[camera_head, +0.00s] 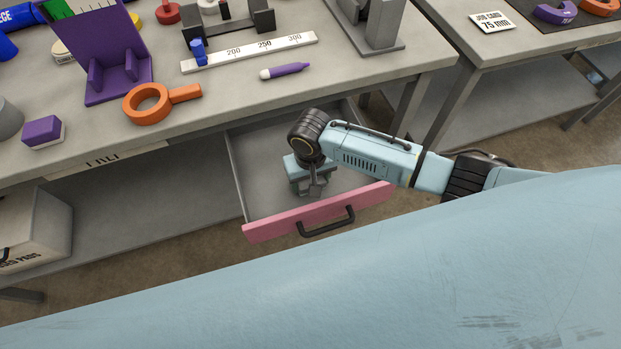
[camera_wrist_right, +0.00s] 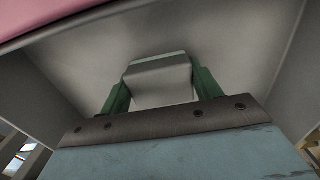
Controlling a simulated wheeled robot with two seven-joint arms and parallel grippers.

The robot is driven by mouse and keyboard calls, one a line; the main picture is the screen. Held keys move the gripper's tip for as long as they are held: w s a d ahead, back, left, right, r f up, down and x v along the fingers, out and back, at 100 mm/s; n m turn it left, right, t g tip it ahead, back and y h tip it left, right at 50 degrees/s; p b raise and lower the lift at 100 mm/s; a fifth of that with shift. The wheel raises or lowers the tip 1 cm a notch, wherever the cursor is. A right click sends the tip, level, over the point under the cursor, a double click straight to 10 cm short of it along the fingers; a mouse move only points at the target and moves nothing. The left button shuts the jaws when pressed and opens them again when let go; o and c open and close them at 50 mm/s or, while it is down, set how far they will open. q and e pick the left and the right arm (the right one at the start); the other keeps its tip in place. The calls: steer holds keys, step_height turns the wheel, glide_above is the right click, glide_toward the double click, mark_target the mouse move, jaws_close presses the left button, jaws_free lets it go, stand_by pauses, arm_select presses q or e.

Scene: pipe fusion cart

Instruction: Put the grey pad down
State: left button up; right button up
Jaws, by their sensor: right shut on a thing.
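The grey pad (camera_wrist_right: 158,80) sits between the two green fingers of my right gripper (camera_wrist_right: 163,90) in the right wrist view, and the gripper is shut on it. In the head view my right gripper (camera_head: 312,188) points down inside the open drawer (camera_head: 265,198), between its side walls and behind its pink front. The pad is hidden there by my wrist and gripper. The wrist view shows the drawer's grey floor (camera_wrist_right: 85,58) beyond the pad; I cannot tell whether the pad touches it. My left gripper is not in view.
The drawer's pink front (camera_head: 285,221) has a dark handle (camera_head: 327,222). The bench top (camera_head: 215,103) above holds an orange ring (camera_head: 148,104), a purple marker (camera_head: 286,70), a white ruler (camera_head: 250,51) and a purple stand (camera_head: 112,60). A box (camera_head: 38,228) stands on the shelf below. The drawer floor around my gripper looks clear.

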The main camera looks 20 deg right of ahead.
steer(key=shift+f, duration=0.2)
steer(key=o, duration=0.9)
steer(key=shift+r, duration=0.1)
step_height(320, 180, up, 12)
steer(key=p, duration=0.3)
steer(key=shift+r, duration=0.15)
